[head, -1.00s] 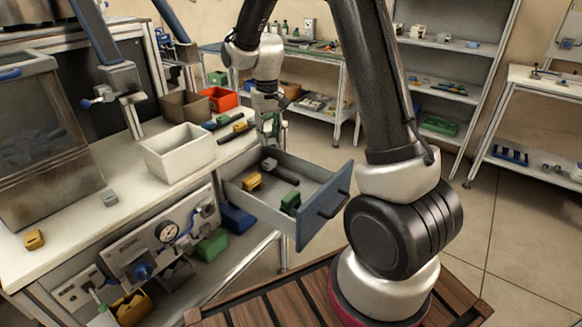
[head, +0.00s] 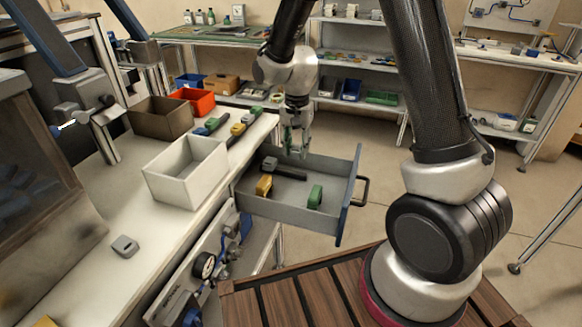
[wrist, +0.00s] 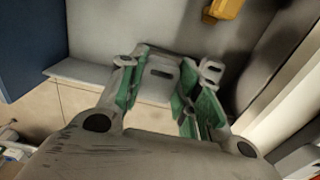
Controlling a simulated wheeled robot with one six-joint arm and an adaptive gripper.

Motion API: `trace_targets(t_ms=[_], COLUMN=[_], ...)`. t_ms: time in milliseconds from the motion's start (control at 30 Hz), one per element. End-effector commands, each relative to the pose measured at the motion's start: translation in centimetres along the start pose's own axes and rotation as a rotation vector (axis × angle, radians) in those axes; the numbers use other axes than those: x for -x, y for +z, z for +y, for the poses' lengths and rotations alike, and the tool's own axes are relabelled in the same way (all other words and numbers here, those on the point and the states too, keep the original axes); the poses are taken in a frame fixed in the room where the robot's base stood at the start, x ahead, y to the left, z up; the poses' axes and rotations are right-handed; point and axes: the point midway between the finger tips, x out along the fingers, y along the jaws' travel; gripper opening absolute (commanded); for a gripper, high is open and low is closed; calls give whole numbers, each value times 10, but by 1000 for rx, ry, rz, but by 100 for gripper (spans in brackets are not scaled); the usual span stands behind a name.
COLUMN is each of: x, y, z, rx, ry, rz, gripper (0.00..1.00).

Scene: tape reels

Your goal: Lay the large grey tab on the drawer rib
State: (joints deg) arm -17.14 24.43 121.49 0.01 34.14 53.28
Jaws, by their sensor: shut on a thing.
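My gripper (head: 294,142) points down over the far side wall of the open drawer (head: 292,214). In the wrist view its green-padded fingers (wrist: 160,95) are closed on a grey slotted piece (wrist: 160,72), apparently the large grey tab. The tab is too small to make out in the head view. Below it in the wrist view is the pale edge of the drawer wall (wrist: 75,75), with floor beyond. I cannot tell whether the tab touches the wall, or which part is the rib. Another, smaller-looking grey tab (head: 124,246) lies on the bench.
The drawer holds a yellow piece (head: 264,186), a green block (head: 314,196) and a dark bar (head: 288,173). The drawer's blue front (head: 349,195) stands at right. A white bin (head: 186,172), a brown bin (head: 160,120) and several reel tools (head: 237,130) are on the bench at left.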

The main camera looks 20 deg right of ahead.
Motion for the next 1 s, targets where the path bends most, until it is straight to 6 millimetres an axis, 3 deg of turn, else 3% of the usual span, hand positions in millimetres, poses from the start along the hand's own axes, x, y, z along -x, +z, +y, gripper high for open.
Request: trace_targets(t_ms=[100, 500, 867, 900, 1000], x=[-22, -67, -71, -72, -71], y=[0, 0, -1, -1, -1], z=[1, 0, 0, 0, 0], rx=[1, 2, 3, 3, 3], ry=[2, 1, 0, -1, -1], rz=[-2, -1, 0, 0, 1], gripper=[22, 22, 22, 35, 53])
